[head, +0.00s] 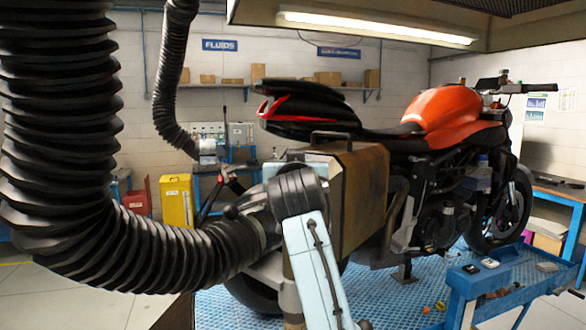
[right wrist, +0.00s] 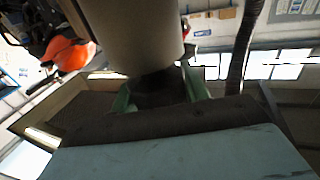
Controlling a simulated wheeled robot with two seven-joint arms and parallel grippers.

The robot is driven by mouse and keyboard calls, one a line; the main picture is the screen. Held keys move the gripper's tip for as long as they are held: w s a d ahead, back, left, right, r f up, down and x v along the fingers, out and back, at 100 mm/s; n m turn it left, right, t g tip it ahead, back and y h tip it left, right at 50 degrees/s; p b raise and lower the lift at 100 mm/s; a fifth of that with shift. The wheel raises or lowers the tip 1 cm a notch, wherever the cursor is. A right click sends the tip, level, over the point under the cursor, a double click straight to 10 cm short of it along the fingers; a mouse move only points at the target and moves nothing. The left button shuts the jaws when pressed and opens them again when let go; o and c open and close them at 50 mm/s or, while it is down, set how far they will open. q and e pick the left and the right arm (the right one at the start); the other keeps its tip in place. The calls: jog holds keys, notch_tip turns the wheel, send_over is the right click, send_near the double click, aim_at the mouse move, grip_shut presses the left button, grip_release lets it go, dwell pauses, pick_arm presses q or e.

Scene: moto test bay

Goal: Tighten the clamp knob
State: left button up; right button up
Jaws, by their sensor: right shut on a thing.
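In the right wrist view my right gripper (right wrist: 157,84) has its two greenish fingers on either side of a dark piece, taken as the clamp knob (right wrist: 160,93). It is shut on this piece, just below a pale cylinder (right wrist: 130,38). Much of the knob is hidden by the gripper body. In the head view a thick black corrugated hose (head: 130,245) curves down and ends beside my right arm's dark wrist, behind the motorcycle (head: 450,115). My arm hides the clamp area there. My left gripper is not in view.
A brown box-shaped case (head: 360,190) sits close to my right arm at the motorcycle's rear. A blue cart (head: 470,285) with small items stands at the lower right. A yellow bin (head: 176,200) stands behind the hose. The hose fills the left side.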

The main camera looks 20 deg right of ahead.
jog(key=m+g+h, duration=0.1)
jog(key=m+h, duration=0.1)
jog(key=m+g+h+b, duration=0.1)
jog(key=g+h, duration=0.1)
jog(key=h, duration=0.1)
jog(key=m+g+h, duration=0.1)
jog(key=m+h, duration=0.1)
jog(key=shift+s+d+m+h, duration=0.2)
jog(key=shift+d+m+h, duration=0.1)
jog(key=m+g+h, duration=0.2)
jog(key=shift+s+d+g, duration=0.15)
jog(key=shift+g, duration=0.25)
jog(key=shift+s+d+m+g+h, duration=0.1)
jog(key=shift+m+g+h, duration=0.6)
jog(key=shift+g, duration=0.7)
jog(key=o, duration=1)
jog(key=shift+m, duration=0.3)
